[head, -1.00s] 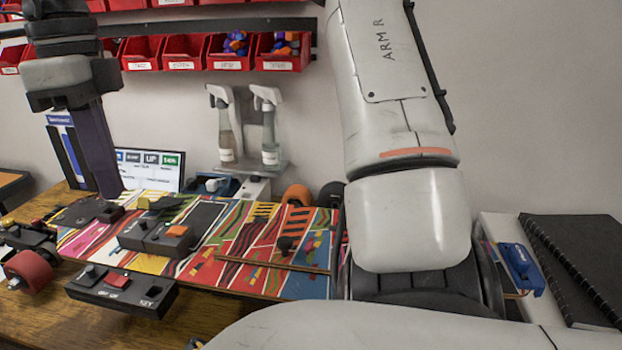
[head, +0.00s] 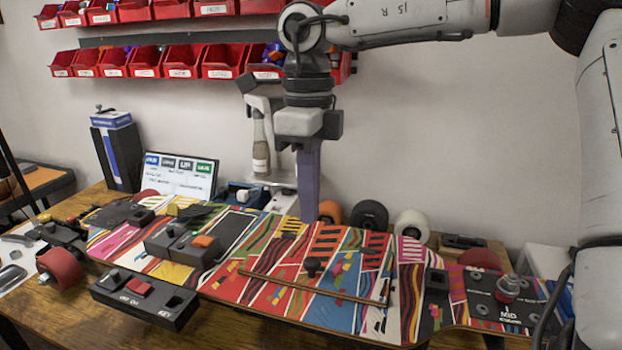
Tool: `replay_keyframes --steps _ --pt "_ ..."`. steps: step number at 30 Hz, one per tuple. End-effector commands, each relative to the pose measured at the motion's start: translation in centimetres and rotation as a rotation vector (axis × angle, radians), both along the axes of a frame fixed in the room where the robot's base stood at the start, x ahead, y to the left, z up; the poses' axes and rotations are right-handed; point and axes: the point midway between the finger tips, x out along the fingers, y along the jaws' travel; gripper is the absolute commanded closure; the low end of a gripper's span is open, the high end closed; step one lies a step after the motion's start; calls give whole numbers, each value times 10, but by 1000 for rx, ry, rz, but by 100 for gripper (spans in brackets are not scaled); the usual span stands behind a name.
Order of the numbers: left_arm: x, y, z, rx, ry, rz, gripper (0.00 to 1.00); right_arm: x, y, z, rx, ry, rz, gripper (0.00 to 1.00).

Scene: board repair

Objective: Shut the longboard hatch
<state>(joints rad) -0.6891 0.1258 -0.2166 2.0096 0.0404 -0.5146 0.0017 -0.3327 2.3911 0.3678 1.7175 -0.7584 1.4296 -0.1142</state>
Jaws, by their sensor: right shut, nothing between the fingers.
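The longboard (head: 405,315) lies across the bench, its deck covered in bright patterns. Its hatch (head: 345,275) is a patterned panel in the middle of the deck with a small dark knob (head: 312,266). The hatch's front and right edges show as a thin wooden rim; I cannot tell whether it lies flush. A dark, pale-edged rectangle (head: 234,232) is left of it. My right gripper (head: 309,212) points straight down, shut and empty, by the far side of the deck behind the knob. Whether it touches anything is unclear. My left gripper is out of view.
A switch box (head: 145,300) with a red button stands at the front edge. A grey box with an orange button (head: 204,241) sits on the deck. Loose wheels (head: 369,215) and a spray bottle (head: 260,145) stand behind. Red bins (head: 222,62) hang on the wall.

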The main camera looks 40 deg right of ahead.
Motion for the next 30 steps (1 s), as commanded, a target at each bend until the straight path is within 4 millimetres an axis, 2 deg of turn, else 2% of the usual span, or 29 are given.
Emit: replay_keyframes --steps 1,6,12,26,30 --pt "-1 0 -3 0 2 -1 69 -2 1 -13 2 4 1 100" --pt "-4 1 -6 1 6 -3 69 -3 2 -45 2 3 1 100" --pt "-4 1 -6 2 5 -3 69 -4 3 -66 1 1 -1 100" --pt "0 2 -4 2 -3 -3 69 -4 3 -72 0 -1 -1 100" --pt "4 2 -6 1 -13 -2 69 -13 -6 -74 1 -4 -25 100"
